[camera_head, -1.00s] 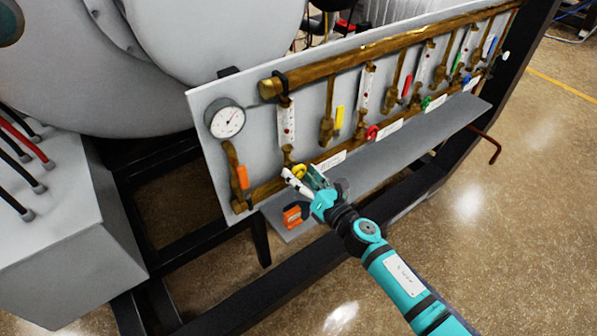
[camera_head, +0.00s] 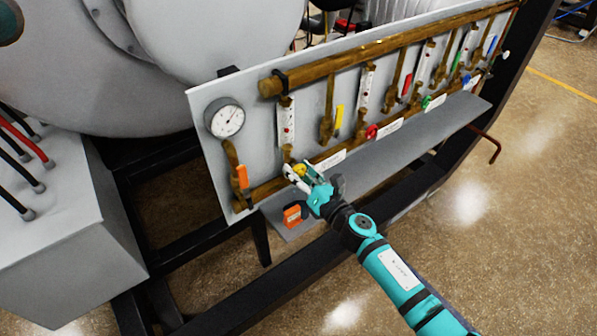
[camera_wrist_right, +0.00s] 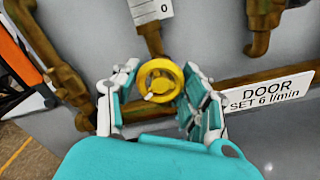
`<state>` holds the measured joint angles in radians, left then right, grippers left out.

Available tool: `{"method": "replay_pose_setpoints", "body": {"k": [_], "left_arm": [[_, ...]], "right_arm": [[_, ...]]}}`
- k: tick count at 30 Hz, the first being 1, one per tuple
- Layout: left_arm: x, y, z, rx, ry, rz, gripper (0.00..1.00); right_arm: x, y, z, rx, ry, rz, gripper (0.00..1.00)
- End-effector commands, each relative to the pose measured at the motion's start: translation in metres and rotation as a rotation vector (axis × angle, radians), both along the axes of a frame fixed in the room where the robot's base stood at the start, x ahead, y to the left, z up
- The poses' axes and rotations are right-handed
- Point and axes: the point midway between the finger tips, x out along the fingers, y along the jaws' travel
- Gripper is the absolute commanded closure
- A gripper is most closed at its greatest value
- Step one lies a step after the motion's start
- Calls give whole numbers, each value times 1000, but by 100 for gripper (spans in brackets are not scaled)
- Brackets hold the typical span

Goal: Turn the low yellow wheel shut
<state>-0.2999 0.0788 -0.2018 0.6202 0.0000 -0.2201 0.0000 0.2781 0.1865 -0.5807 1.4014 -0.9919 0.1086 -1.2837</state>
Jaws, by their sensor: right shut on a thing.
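The low yellow wheel (camera_wrist_right: 160,80) sits on the lower brass pipe, below a flow tube, and faces the right wrist camera. In the head view only a bit of the yellow wheel (camera_head: 300,169) shows behind my fingers. My right gripper (camera_head: 304,176) is at the wheel, one finger on each side. In the right wrist view my right gripper (camera_wrist_right: 160,92) is shut on the wheel's rim. My left gripper is not in view.
A label reading DOOR, SET 6 l/min (camera_wrist_right: 265,93) is right of the wheel. A pressure gauge (camera_head: 225,120) and an orange lever (camera_head: 242,177) are to the left. A yellow lever (camera_head: 339,117) is above, a red wheel (camera_head: 371,132) farther right. A grey shelf (camera_head: 400,150) juts out below.

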Motion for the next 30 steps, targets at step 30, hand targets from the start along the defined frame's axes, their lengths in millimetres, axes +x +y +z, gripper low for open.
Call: {"method": "replay_pose_setpoints", "body": {"k": [30], "left_arm": [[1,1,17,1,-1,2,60]], "right_arm": [[0,0,1,580,423,-2,89]]}}
